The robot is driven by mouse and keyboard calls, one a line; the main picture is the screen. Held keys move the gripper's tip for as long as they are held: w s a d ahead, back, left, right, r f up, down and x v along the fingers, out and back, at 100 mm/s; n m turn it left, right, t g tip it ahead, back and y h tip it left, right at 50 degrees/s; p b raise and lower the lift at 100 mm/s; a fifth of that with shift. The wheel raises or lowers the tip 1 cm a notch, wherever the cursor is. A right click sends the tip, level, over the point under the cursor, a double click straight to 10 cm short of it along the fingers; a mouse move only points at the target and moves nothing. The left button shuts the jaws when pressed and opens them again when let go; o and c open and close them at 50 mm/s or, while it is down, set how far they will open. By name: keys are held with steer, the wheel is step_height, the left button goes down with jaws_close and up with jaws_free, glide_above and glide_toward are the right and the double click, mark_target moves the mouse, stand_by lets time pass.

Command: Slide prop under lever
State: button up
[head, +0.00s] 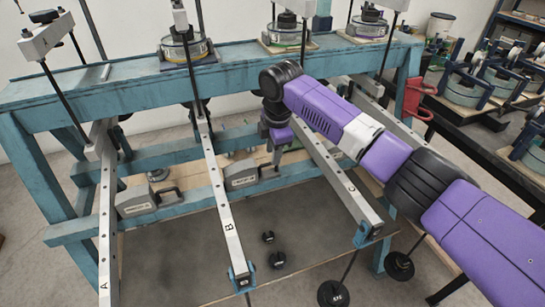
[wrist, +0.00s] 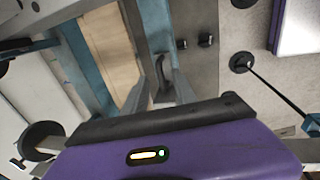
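Three long grey levers, A (head: 106,225), B (head: 222,205) and C (head: 345,190), run forward from a teal frame (head: 225,75). Two grey prop blocks with dark handles rest low in the frame: one (head: 240,179) between levers B and C, the other (head: 140,200) between A and B. My gripper (head: 276,160) is low behind lever C, near the right prop; its fingertips are hard to make out there. In the wrist view, its two fingers (wrist: 162,92) stand apart, with a dark handle (wrist: 161,70) between or just beyond them. I cannot tell whether they touch it.
Two small black weights (head: 277,260) sit on the dark board (head: 175,265) below the levers. Larger black weights (head: 333,293) hang at the front right. My arm crosses above lever C. A red bracket (head: 418,100) is on the frame's right end. Benches with apparatus (head: 480,80) stand at right.

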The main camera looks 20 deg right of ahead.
steer(key=shift+w+f, duration=0.15)
steer(key=shift+f, duration=0.65)
steer(key=shift+w+f, duration=0.15)
steer(key=shift+f, duration=0.65)
jaws_close()
